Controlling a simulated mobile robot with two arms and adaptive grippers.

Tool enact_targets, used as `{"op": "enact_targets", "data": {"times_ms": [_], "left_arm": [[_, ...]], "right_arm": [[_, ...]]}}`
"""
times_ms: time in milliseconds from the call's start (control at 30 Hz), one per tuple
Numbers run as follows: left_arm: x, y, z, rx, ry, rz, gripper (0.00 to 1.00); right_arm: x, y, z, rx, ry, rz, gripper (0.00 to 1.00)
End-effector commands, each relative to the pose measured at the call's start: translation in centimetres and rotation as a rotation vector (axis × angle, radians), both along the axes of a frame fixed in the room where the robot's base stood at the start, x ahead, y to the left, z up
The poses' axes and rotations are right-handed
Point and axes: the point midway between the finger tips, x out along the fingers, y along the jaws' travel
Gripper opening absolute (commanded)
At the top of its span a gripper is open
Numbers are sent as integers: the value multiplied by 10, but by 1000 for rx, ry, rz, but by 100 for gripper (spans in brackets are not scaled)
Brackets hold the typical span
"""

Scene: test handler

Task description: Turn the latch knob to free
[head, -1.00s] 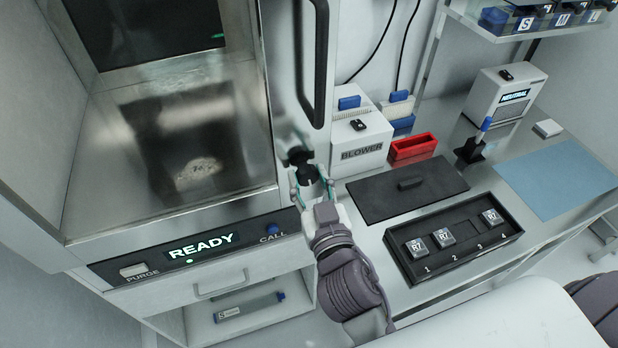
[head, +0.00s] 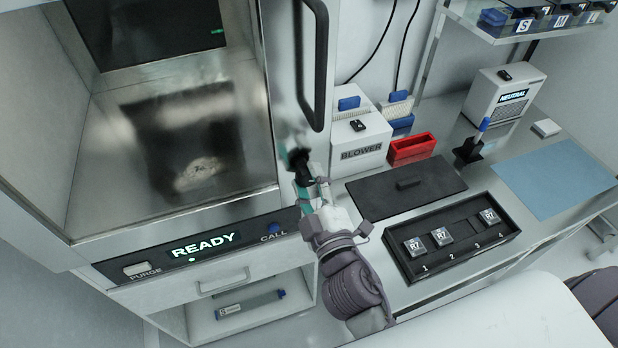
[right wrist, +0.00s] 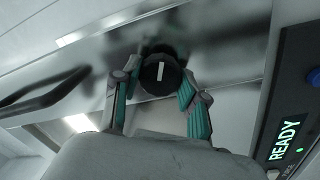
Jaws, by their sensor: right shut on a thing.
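The latch knob (head: 299,160) is black and sits on the handler's front, right of the chamber and below the long black door handle (head: 318,70). In the right wrist view the knob (right wrist: 161,75) is round, with a white line that stands nearly upright in the picture. My right gripper (head: 308,187) is shut on the knob. Its teal-padded fingers stand on either side of the knob in the right wrist view (right wrist: 163,82). In the head view the fingers partly hide the knob. My left gripper is not in view.
The handler's panel (head: 150,262) reads READY, with PURGE and CALL buttons. A blue mat (head: 556,178) lies further right.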

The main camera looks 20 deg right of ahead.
Motion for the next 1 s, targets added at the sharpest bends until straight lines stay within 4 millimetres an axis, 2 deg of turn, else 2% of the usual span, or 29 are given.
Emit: {"op": "enact_targets", "data": {"times_ms": [200, 500, 1000], "left_arm": [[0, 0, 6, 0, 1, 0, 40], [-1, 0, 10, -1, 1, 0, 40], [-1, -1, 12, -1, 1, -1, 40]], "right_arm": [[0, 0, 3, -186, -11, 0, 8], [0, 0, 2, -370, -18, 1, 8], [1, 0, 2, -458, -23, 0, 8]]}}
